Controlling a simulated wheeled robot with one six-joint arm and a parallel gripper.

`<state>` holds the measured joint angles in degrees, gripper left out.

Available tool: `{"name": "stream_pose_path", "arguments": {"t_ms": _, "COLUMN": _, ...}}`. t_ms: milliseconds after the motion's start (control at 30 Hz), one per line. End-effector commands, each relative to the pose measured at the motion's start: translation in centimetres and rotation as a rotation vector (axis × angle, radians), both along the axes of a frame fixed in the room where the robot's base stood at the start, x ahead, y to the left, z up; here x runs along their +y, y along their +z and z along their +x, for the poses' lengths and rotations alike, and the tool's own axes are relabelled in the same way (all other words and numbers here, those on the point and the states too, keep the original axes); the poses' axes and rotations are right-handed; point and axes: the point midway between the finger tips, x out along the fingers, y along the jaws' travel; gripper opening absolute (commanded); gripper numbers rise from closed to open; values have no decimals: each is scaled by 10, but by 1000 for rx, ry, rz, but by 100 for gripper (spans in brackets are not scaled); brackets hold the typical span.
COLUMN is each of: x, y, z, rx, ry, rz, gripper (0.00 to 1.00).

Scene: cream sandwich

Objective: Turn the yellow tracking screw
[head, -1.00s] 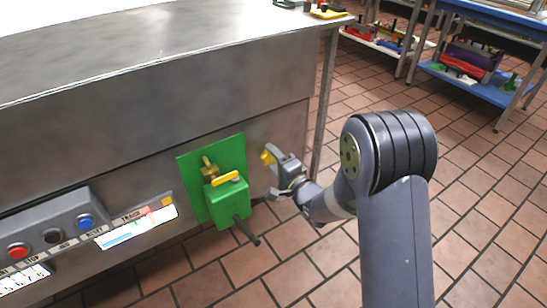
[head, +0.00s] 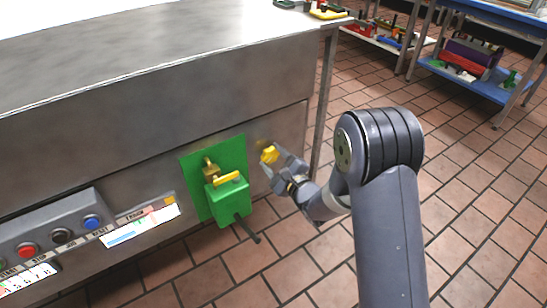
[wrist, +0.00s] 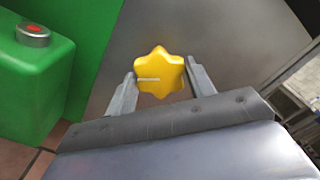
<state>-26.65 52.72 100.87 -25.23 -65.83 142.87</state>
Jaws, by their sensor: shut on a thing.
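The yellow tracking screw (head: 268,153) is a star-shaped knob on the steel side panel, just right of the green plate. In the wrist view the knob (wrist: 159,72) faces me, with a short pale line across its middle. My gripper (head: 272,162) reaches it from the right and is shut on it. In the wrist view one finger of my gripper (wrist: 160,84) lies on each side of the knob. The shaft behind the knob is hidden.
A green box (head: 228,198) with a yellow handle (head: 227,178) sits close left of my gripper on a green plate (head: 233,152). A control box with buttons (head: 60,236) is further left. Tiled floor (head: 460,210) lies open to the right.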

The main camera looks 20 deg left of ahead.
Motion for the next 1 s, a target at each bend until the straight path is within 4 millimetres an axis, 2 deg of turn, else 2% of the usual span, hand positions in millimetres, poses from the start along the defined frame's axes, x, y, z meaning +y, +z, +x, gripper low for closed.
{"name": "stream_pose_path", "arguments": {"t_ms": 633, "x": 0, "y": -1, "z": 0, "rx": 43, "ry": -1, "rz": 35, "gripper": 28}}
{"name": "stream_pose_path", "arguments": {"t_ms": 667, "x": 0, "y": -1, "z": 0, "rx": 43, "ry": -1, "rz": 35, "gripper": 52}}
{"name": "stream_pose_path", "arguments": {"t_ms": 900, "x": 0, "y": 0, "z": 0, "rx": 42, "ry": -1, "rz": 34, "gripper": 72}}
{"name": "stream_pose_path", "arguments": {"t_ms": 1000, "x": 0, "y": 0, "z": 0, "rx": 42, "ry": -1, "rz": 35, "gripper": 73}}
